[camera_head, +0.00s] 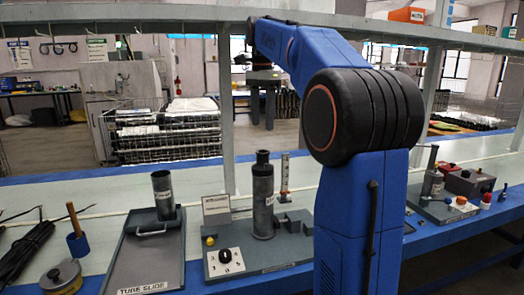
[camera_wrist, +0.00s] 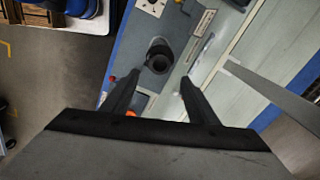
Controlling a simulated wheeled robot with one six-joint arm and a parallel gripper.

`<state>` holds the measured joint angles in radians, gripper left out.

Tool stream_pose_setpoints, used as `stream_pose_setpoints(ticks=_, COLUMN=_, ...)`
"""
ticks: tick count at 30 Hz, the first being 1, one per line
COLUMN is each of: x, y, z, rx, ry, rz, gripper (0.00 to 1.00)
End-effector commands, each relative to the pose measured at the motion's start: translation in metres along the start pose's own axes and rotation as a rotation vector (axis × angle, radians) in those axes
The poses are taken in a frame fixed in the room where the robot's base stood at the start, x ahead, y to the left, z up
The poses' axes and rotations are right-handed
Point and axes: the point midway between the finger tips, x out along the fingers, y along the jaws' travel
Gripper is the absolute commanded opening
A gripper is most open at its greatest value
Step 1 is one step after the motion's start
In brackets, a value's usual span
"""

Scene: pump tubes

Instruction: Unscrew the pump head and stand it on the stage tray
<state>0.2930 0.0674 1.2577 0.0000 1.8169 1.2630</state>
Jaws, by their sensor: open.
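A grey upright pump cylinder (camera_head: 263,205) with a narrower top section, the likely pump head (camera_head: 262,158), stands on a grey base in the middle of the head view. In the wrist view the pump (camera_wrist: 158,62) is seen from above with a dark round top. My gripper (camera_wrist: 160,77) is open and empty, its fingertips pointing toward the pump from above, apart from it as far as I can tell. A grey tray (camera_head: 125,255) marked TUBE SLIDE lies left of the pump base. I cannot tell which thing is the stage tray.
A dark labelled cup (camera_head: 163,195) stands at the tray's back. A blue holder (camera_head: 78,242) and round tin (camera_head: 62,276) are at left. Another device (camera_head: 432,190) stands at right.

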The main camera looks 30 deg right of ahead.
Motion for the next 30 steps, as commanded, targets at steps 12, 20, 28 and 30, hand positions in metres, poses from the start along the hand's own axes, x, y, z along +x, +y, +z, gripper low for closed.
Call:
stream_pose_setpoints(ticks=12, x=0.069, y=0.001, z=0.000, rx=-0.001, ry=-0.001, rz=0.003, gripper=0.54)
stream_pose_setpoints(ticks=20, x=0.103, y=0.000, z=0.000, rx=-0.001, ry=0.000, rz=0.000, gripper=0.54)
stream_pose_setpoints(ticks=28, x=0.118, y=0.000, z=0.000, rx=-0.001, ry=0.000, rz=-0.001, gripper=0.54)
stream_pose_setpoints(ticks=30, x=0.118, y=0.000, z=0.000, rx=-0.001, ry=0.000, rz=-0.001, gripper=0.54)
